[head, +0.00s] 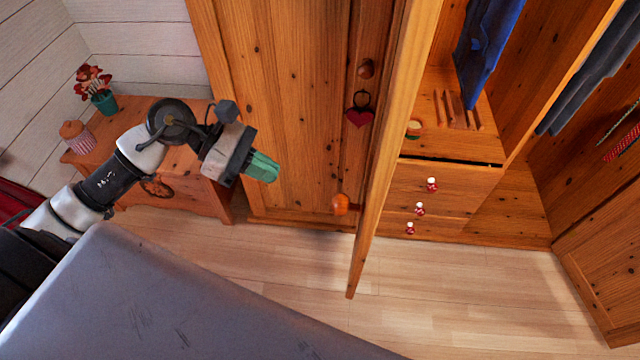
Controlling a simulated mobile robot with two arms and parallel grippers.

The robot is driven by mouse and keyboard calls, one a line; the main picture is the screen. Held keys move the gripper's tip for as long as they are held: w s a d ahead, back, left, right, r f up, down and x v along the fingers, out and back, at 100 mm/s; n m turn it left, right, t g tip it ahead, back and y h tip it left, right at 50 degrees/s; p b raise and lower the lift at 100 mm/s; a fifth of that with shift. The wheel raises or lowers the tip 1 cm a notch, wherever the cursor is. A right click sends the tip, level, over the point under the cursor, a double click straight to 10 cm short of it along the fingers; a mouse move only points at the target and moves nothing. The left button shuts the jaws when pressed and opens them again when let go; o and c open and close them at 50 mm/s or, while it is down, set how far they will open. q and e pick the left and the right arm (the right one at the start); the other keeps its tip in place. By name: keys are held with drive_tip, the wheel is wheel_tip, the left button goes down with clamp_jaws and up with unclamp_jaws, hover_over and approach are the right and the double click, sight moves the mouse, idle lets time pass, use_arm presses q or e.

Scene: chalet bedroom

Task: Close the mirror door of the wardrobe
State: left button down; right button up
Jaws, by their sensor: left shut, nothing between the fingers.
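The pine wardrobe (285,110) fills the middle and right of the head view. One wooden door (385,150) stands open toward me and shows nearly edge-on. I cannot see a mirror face on it. Behind and right of it the inside of the wardrobe is exposed. My left gripper (264,168), with green fingertips, is shut and empty. It is in front of the closed left panel, to the left of the open door and apart from it. My right gripper is not in view.
Several drawers with red-and-white knobs (431,185) and hanging clothes (485,50) are inside the wardrobe. A round wooden knob (341,204) and red heart (359,118) are on the left panel. A low cabinet with a flower pot (104,102) stands left. The floor (460,300) is clear.

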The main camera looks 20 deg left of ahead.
use_arm(q)
drive_tip(key=d+r+p+x, duration=0.1)
drive_tip(key=p+x, duration=0.3)
drive_tip(key=x, duration=0.5)
drive_tip(key=shift+d+r, duration=0.25)
drive_tip(key=shift+r, duration=0.1)
drive_tip(key=shift+w+d, duration=0.1)
drive_tip(key=shift+w, duration=0.05)
